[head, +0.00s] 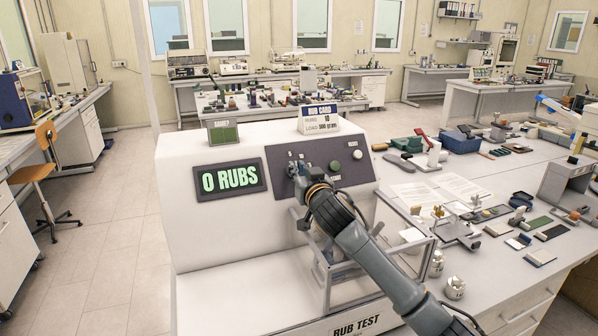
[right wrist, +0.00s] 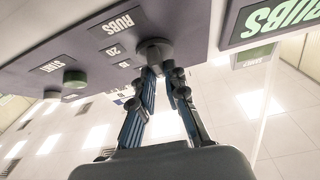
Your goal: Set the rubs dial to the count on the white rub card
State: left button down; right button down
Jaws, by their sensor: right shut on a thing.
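The white rub card (head: 317,120) stands on top of the white rub test machine (head: 230,240); it reads rubs 10, with a load line below. The green display (head: 230,180) reads 0 RUBS. My right gripper (head: 297,168) is at the dark control panel and mostly hides the rubs dial in the head view. In the right wrist view the gripper (right wrist: 162,74) is shut on the grey round rubs dial (right wrist: 154,50), one finger on each side. My left gripper is not in view.
The panel also bears a green start button (head: 334,166) and a pale knob (head: 357,154). A clear-sided metal frame (head: 345,260) stands under my right arm. The bench at right (head: 450,160) holds papers, shoe parts and tools.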

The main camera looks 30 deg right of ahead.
jog(key=m+h+b, duration=0.1)
jog(key=m, duration=0.1)
jog(key=m+g+h+b, duration=0.1)
jog(key=m, duration=0.1)
jog(key=shift+w+a+f, duration=0.1)
jog(key=shift+a, duration=0.1)
jog(key=m+g+h+b, duration=0.1)
jog(key=m, duration=0.1)
jog(key=shift+m+g+h, duration=0.3)
jog(key=shift+m, duration=0.1)
jog(key=shift+m+g+h+b, duration=0.5)
jog(key=shift+m+g+h, duration=0.1)
jog(key=shift+m, duration=0.6)
jog(key=shift+r+m, duration=0.2)
jog(key=shift+m, duration=0.1)
jog(key=c, duration=1.4)
grip_release()
jog(key=shift+o, duration=0.2)
